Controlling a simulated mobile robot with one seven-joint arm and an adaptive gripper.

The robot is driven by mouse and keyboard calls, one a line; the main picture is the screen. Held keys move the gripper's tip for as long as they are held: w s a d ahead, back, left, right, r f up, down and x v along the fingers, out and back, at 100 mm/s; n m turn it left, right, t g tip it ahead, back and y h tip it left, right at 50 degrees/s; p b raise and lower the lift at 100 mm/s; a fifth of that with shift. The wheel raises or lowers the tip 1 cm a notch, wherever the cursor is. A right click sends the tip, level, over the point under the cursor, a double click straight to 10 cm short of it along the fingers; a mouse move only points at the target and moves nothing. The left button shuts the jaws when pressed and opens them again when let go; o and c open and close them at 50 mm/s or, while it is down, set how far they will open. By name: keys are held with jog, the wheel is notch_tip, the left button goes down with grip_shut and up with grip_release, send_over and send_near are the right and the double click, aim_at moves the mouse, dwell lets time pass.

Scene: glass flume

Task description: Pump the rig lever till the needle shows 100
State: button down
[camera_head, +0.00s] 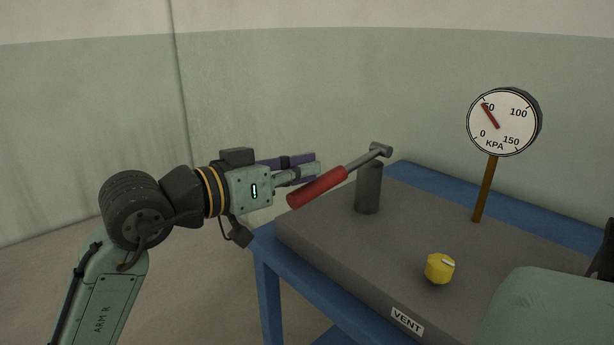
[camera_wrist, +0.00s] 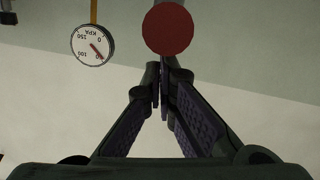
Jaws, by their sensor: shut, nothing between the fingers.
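The rig lever has a red grip (camera_head: 317,188) and a grey rod hinged on top of a dark cylinder (camera_head: 368,190). It slopes down from the hinge toward the lower left. My gripper (camera_head: 312,166) is shut and empty, next to the red grip. In the wrist view the grip's round red end (camera_wrist: 168,29) shows just past my shut fingertips (camera_wrist: 160,82); I cannot tell whether they touch. The round KPA gauge (camera_head: 503,122) stands on a brown post, its red needle at about 50. The gauge also shows upside down in the wrist view (camera_wrist: 92,44).
The grey rig slab (camera_head: 330,240) sits on a blue table (camera_head: 268,290). A yellow knob (camera_head: 439,268) stands on the slab near a VENT label (camera_head: 407,321). A pale green part covers the lower right corner. The floor left of the table is clear.

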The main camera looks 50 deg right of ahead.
aim_at(305, 186)
jog(key=shift+f+h+b, duration=0.8)
jog(key=shift+f+b, duration=0.65)
jog(key=shift+s, duration=0.1)
